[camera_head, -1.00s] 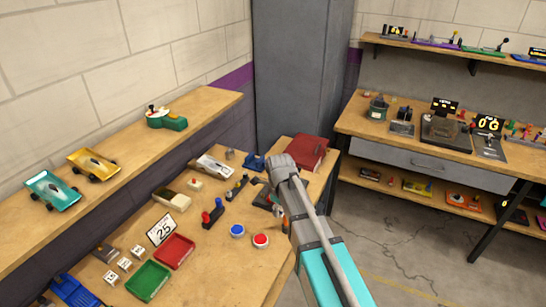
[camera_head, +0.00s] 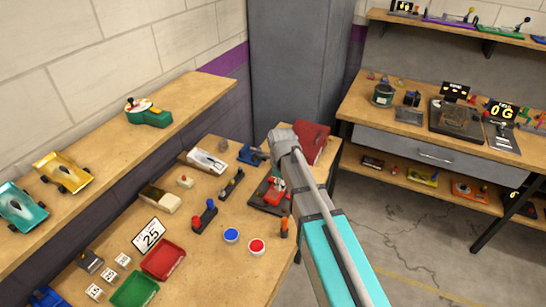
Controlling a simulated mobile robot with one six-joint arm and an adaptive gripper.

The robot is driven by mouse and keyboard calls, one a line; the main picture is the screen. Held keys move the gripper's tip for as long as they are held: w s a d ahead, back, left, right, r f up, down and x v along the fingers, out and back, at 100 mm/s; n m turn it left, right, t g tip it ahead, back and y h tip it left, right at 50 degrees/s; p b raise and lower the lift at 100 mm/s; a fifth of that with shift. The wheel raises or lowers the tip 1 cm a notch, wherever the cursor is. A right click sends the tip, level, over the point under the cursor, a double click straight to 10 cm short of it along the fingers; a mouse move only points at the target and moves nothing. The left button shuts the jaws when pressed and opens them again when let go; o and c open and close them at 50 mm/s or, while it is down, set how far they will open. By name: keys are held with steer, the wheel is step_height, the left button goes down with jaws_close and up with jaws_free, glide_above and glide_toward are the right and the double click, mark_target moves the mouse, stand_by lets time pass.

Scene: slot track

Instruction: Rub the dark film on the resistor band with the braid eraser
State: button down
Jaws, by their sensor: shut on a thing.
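My arm (camera_head: 325,225) rises from the bottom right to a grey joint near the middle. My gripper cannot be made out; it is out of sight beyond or behind my arm. A dark flat stand with a red-and-white piece (camera_head: 275,188) on it lies on the left bench, just left of my arm and partly covered by it. I cannot tell whether the resistor band is on it, and no dark film is readable at this size. The braid eraser cannot be identified. A small orange upright piece (camera_head: 284,228) stands near the bench's right edge.
Cars stand on the shelf. Another bench (camera_head: 360,107) is at right.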

steer(key=shift+w+a, duration=0.1)
steer(key=shift+a, duration=0.1)
steer(key=shift+w+a, duration=0.1)
steer(key=shift+w, duration=0.25)
steer(key=w+a, duration=0.1)
steer(key=w, duration=1.1)
steer(key=shift+a+f+b, duration=0.25)
steer(key=shift+b, duration=0.05)
steer(key=shift+f, duration=0.15)
